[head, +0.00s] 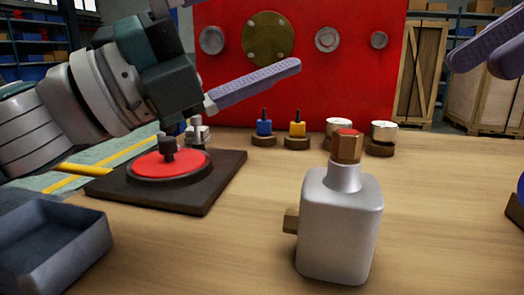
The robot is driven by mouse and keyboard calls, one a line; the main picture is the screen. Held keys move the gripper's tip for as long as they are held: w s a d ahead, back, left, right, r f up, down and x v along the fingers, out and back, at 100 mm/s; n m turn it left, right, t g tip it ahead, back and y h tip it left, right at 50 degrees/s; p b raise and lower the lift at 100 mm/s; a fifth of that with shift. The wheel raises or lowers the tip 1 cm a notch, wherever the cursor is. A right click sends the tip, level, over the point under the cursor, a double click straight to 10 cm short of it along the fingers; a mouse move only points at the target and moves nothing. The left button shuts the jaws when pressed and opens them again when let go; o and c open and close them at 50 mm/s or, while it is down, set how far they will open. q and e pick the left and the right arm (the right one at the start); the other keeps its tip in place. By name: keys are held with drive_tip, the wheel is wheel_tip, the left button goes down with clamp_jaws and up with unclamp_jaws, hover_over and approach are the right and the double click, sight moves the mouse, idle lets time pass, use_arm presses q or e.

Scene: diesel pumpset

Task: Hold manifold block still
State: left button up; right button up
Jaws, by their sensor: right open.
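The manifold block is most likely the silver, rounded block (338,225) standing upright at the front middle of the table. A copper hex fitting (347,146) with a red top sits on its neck, and a brass stub (290,221) sticks out of its left side. My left gripper (238,48) is behind and above it to the left, with purple fingers spread apart and nothing seen between them. One of those fingers is cut off by the top edge. My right gripper (487,58) is at the upper right, open, partly out of frame and apart from the block.
A dark plate with a red disc (170,164) lies left of the block, with a grey tray (45,248) in front of it. Blue (264,127) and yellow (297,128) pieces and silver caps (384,130) stand behind, before a red panel (330,90).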

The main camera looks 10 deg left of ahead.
use_arm(q)
drive_tip(key=s+d+f+m+g, duration=0.2)
drive_tip(key=d+f+m+g, duration=0.15)
drive_tip(key=m+g, duration=0.55)
drive_tip(key=m+g+y, duration=0.4)
drive_tip(key=m, duration=0.8)
approach(371, 223)
drive_tip(key=w+f, duration=0.1)
drive_tip(key=w+d, duration=0.1)
drive_tip(key=w, duration=0.1)
drive_tip(key=shift+w+d+f, duration=0.1)
drive_tip(key=shift+f, duration=0.3)
drive_tip(key=shift+d+f+g, duration=0.15)
drive_tip(key=shift+f+g, duration=0.05)
drive_tip(key=shift+g, duration=0.1)
drive_tip(key=x, duration=0.9)
drive_tip(key=shift+d+f, duration=0.15)
drive_tip(key=shift+c, duration=0.5)
drive_tip(key=shift+c, duration=0.3)
clamp_jaws()
